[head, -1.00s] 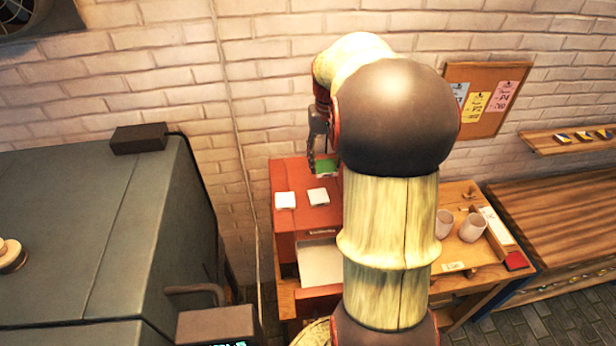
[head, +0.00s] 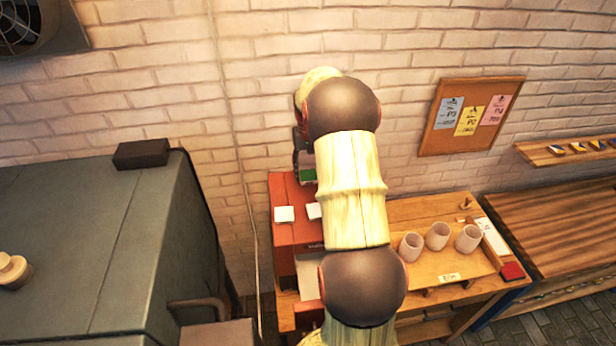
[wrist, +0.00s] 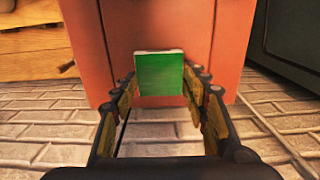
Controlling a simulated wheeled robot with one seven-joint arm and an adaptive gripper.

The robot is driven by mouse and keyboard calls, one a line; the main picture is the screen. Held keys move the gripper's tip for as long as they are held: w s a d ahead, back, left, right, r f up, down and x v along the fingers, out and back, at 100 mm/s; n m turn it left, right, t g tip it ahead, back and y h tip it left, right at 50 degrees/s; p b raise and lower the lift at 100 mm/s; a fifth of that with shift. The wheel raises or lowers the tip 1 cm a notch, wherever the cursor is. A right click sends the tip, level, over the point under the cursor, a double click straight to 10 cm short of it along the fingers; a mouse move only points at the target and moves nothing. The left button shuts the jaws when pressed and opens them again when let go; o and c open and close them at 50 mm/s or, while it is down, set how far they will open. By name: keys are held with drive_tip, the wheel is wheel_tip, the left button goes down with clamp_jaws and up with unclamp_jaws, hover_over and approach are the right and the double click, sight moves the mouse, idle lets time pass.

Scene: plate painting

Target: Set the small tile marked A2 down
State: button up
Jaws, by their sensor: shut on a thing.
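A small green tile (wrist: 160,75) with a pale edge is held between the fingertips of my gripper (wrist: 164,92), in front of a red cabinet face (wrist: 110,30) in the wrist view. No A2 marking can be read on it. In the head view, the green tile (head: 308,175) shows at the end of my gripper (head: 303,155), by the back of the red cabinet's top (head: 284,190). My arm hides part of that spot. I cannot tell whether the tile touches the cabinet.
Two white tiles (head: 284,214) (head: 314,211) lie on the red cabinet's top, one partly behind my arm. Three cups (head: 438,236) stand on the wooden table (head: 400,213) at right. A large grey machine (head: 100,250) is at left. The brick wall is behind.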

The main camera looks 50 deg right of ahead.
sight(308, 174)
drive_tip(key=shift+f, duration=1.6)
drive_tip(key=shift+f, duration=0.15)
drive_tip(key=o, duration=1.3)
